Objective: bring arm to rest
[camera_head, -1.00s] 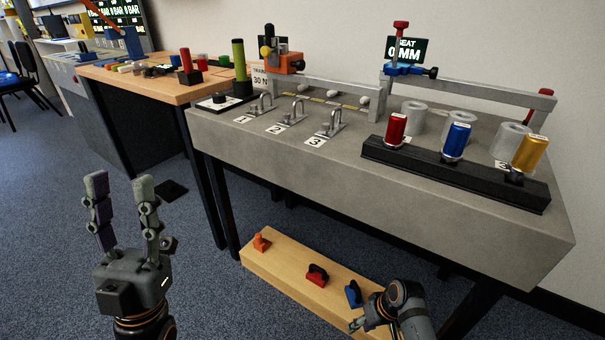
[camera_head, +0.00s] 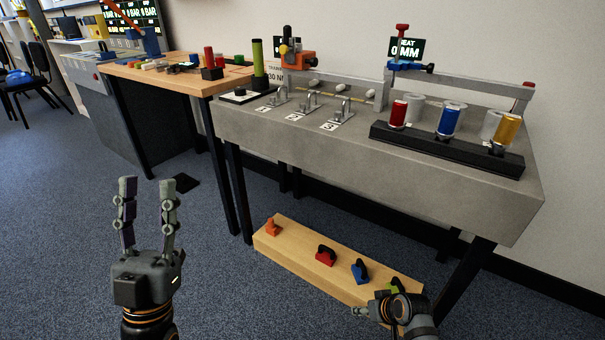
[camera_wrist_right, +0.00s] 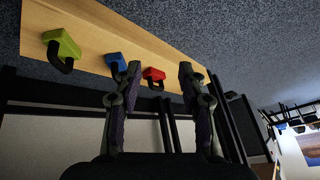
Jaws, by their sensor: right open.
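My left gripper (camera_head: 146,215) stands upright at the lower left in the head view, over the carpet. Its two fingers are apart with nothing between them. My right arm (camera_head: 402,310) shows at the bottom right of the head view, by the right end of a low wooden board. The right gripper (camera_wrist_right: 158,85) in the right wrist view has its fingers spread and empty. Beyond them is the board (camera_wrist_right: 165,42) with green (camera_wrist_right: 61,43), blue (camera_wrist_right: 116,62) and red (camera_wrist_right: 153,75) blocks with dark handles.
A grey bench (camera_head: 380,165) holds red (camera_head: 398,114), blue (camera_head: 449,119) and gold (camera_head: 507,131) spools on a black rack. Numbered hooks (camera_head: 305,108) stand at its left. A wooden-topped table (camera_head: 175,82) is behind left. Open carpet lies in front.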

